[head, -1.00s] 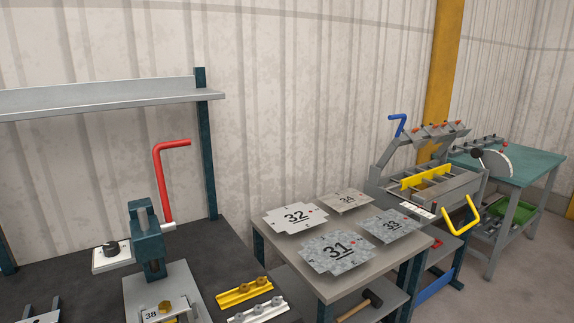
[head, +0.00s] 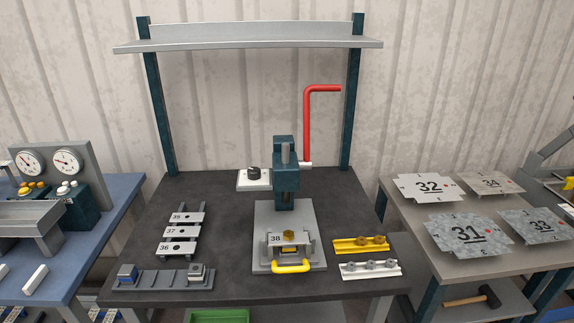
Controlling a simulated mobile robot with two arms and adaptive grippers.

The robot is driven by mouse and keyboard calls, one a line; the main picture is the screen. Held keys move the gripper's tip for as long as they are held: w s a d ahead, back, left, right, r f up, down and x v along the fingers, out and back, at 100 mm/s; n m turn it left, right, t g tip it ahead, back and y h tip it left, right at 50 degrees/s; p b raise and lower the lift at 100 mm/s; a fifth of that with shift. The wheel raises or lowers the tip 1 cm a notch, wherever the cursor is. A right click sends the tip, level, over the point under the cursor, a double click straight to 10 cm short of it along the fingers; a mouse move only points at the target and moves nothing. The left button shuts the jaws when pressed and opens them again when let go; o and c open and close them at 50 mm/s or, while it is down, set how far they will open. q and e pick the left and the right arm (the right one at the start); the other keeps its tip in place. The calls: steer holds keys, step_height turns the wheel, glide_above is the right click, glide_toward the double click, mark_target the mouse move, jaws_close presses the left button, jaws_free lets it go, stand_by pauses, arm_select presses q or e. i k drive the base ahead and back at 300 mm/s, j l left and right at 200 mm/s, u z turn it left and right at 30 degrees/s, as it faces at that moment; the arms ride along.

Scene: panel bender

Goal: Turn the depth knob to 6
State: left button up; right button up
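A small black knob (head: 253,173) sits on a white plate at the left side of a dark teal press (head: 286,175) on the dark workbench. I take it to be the depth knob; its markings are too small to read, so I cannot tell its setting. The press has a long red lever (head: 308,125) rising at its right. A plate marked 38 (head: 275,239) lies under the press on a grey base with a yellow handle (head: 291,267). Neither of my grippers is in view.
Plates marked 35, 36 and 37 (head: 178,231) lie on a rack at left, behind a grey tray (head: 165,279). Yellow (head: 360,245) and silver rails lie at right. A shelf (head: 250,44) hangs above. A table with numbered sheets (head: 468,232) stands at right.

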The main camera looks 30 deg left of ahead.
mark_target(254, 173)
steer(key=i+j+z, duration=0.1)
steer(key=j, duration=1.45)
